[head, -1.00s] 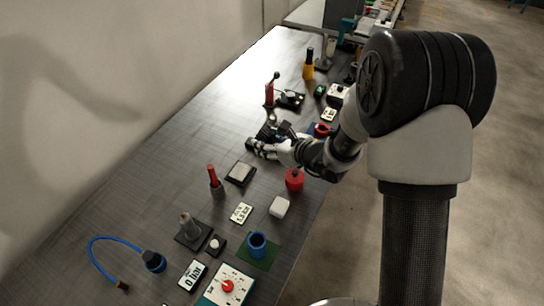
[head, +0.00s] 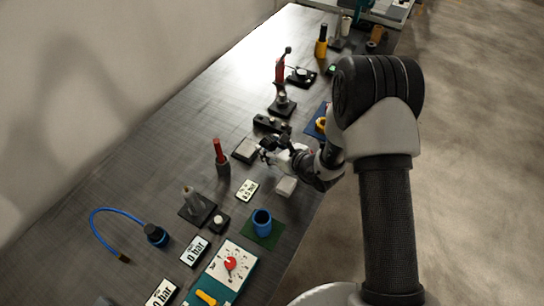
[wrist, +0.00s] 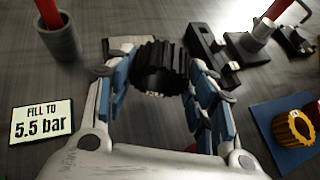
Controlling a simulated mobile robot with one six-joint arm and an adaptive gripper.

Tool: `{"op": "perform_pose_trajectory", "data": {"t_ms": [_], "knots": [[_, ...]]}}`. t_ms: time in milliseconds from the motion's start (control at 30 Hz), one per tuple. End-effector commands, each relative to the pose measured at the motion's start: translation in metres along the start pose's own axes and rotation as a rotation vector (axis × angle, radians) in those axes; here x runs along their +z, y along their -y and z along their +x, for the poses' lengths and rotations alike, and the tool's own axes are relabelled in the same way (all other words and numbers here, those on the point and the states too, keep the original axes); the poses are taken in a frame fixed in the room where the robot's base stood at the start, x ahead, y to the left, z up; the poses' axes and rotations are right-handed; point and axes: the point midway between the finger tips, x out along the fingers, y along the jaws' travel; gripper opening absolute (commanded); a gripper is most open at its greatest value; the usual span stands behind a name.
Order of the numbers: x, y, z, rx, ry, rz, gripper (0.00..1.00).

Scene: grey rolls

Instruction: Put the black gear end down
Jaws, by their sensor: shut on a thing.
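The black gear (wrist: 160,62) is between the blue-padded fingers of my gripper (wrist: 163,88) in the wrist view. Its teeth show along the upper side and a dark smooth part faces the camera; whether it touches anything below cannot be told. In the head view my gripper (head: 270,153) is low over the bench, just right of a grey-topped pad (head: 246,150). The gear is hard to make out there among the dark fingers. The pad shows partly behind the gear in the wrist view (wrist: 124,44).
A black fixture (wrist: 208,48) lies just beyond the gripper to the right. A yellow ring (wrist: 291,129) sits on a blue mat (wrist: 267,118). Bare bench (head: 150,150) lies to the left.

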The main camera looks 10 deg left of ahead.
Motion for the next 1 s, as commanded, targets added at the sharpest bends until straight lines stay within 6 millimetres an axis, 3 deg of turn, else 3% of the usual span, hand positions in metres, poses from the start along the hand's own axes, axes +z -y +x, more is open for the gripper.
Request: {"op": "perform_pose_trajectory", "data": {"t_ms": [233,633,667,800,1000], "knots": [[-0.033,0.000,0.017,0.000,-0.001,0.001,0.00],[-0.037,0.000,0.020,0.000,0.001,0.000,0.00],[-0.038,0.000,0.020,0.000,-0.002,0.001,0.51],[-0.037,0.000,0.020,0.000,-0.002,0.001,0.59],[-0.037,0.000,0.020,0.000,-0.002,0.001,0.59]]}}
